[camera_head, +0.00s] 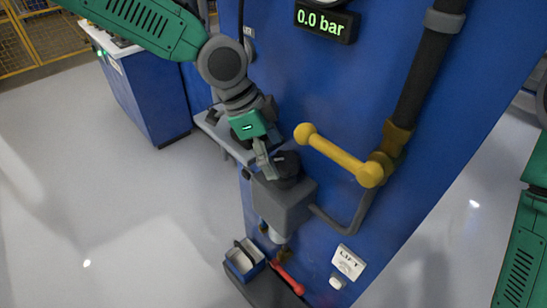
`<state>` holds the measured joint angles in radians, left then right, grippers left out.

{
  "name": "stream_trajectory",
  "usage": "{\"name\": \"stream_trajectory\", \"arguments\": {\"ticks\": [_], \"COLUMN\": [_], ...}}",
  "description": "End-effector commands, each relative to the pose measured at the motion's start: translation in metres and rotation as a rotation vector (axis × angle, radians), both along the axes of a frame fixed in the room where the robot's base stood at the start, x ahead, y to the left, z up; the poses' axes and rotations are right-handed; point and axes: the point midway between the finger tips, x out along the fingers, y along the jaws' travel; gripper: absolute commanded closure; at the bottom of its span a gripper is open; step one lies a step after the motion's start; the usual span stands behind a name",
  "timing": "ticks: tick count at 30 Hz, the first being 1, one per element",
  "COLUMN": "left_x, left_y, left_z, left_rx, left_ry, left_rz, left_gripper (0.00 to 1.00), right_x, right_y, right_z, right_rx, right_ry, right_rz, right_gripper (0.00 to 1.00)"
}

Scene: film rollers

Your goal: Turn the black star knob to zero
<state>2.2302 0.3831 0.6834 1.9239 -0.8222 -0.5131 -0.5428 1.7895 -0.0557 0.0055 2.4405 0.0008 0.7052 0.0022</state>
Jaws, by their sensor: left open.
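The black knob (289,169) sits on top of a grey box (284,206) fixed to the blue machine. Its star shape is hard to make out at this size. My left gripper (266,161) reaches down from the upper left, with its fingers at the knob's left side. The fingers are open, and I cannot tell whether they touch the knob. A green display (320,22) above reads 0.0 bar. My right gripper is out of the picture; only green parts of that arm show at the right edge.
A yellow lever (338,156) with a round end sticks out just right of the knob, near my left gripper. A dark pipe (425,70) runs above it. Open floor lies left.

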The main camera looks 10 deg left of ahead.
Motion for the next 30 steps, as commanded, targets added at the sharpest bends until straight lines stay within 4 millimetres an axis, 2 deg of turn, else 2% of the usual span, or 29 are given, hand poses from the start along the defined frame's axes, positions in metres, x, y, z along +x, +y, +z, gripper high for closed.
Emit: {"name": "stream_trajectory", "arguments": {"ticks": [1,3,11,15,16,30], "left_x": [-0.003,-0.003,-0.003,-0.005,-0.005,-0.003], "left_y": [-0.003,-0.007,-0.006,-0.001,0.000,0.003], "left_z": [-0.012,-0.016,-0.015,-0.013,-0.013,-0.014], "left_rx": [0.010,0.013,0.011,0.004,0.003,0.010], "left_ry": [0.016,0.019,0.017,0.012,0.012,0.014], "left_rz": [-0.003,-0.004,-0.003,-0.003,-0.003,0.000], "left_gripper": [0.30,0.30,0.30,0.77,0.79,0.80], "right_x": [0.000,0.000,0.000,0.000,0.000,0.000], "right_y": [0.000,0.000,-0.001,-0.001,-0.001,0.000], "right_z": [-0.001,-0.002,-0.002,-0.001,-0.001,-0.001], "right_rx": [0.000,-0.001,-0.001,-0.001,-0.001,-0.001], "right_ry": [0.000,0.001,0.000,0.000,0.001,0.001], "right_rz": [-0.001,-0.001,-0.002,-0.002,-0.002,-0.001], "right_gripper": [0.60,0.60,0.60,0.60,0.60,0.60]}}
